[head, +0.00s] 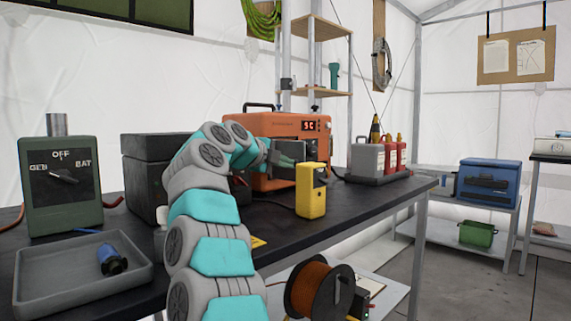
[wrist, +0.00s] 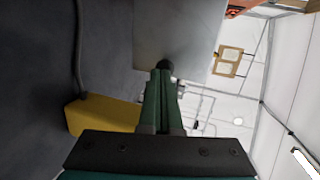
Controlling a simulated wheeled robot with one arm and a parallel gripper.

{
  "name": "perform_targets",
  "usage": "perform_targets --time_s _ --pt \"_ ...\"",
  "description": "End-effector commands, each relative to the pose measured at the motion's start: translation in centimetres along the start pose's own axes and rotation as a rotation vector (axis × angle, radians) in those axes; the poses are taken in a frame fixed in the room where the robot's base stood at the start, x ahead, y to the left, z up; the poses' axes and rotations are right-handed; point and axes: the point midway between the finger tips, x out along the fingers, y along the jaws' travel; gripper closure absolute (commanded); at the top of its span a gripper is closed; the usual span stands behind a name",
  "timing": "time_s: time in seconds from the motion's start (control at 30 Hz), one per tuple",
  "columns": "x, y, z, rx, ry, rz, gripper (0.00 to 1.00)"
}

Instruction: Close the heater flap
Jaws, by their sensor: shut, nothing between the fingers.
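The heater looks to be the orange case (head: 257,125) with a red lit display, standing on the dark bench. In the wrist view, a flat pale grey panel (wrist: 178,30), probably its flap, fills the top centre. My gripper (head: 290,158) is in front of the heater's face and hides much of it. In the wrist view, the green fingers of my gripper (wrist: 163,72) are together and empty. Their tips meet a small dark knob at the panel's near edge; I cannot tell whether they touch it. The flap's angle is not clear in the head view.
A yellow device (head: 311,190) stands just in front of the heater, close to my gripper; it also shows in the wrist view (wrist: 100,117). A dark box (head: 145,165) is left of the heater. Grey and red canisters (head: 368,158) stand right of it on the bench.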

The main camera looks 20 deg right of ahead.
Motion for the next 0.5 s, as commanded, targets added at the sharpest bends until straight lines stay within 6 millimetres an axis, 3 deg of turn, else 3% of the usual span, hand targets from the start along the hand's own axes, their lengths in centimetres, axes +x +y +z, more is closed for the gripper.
perform_targets --time_s 0.5 --pt "1.5 -1.1 -1.2 -0.02 -0.047 0.002 1.0"
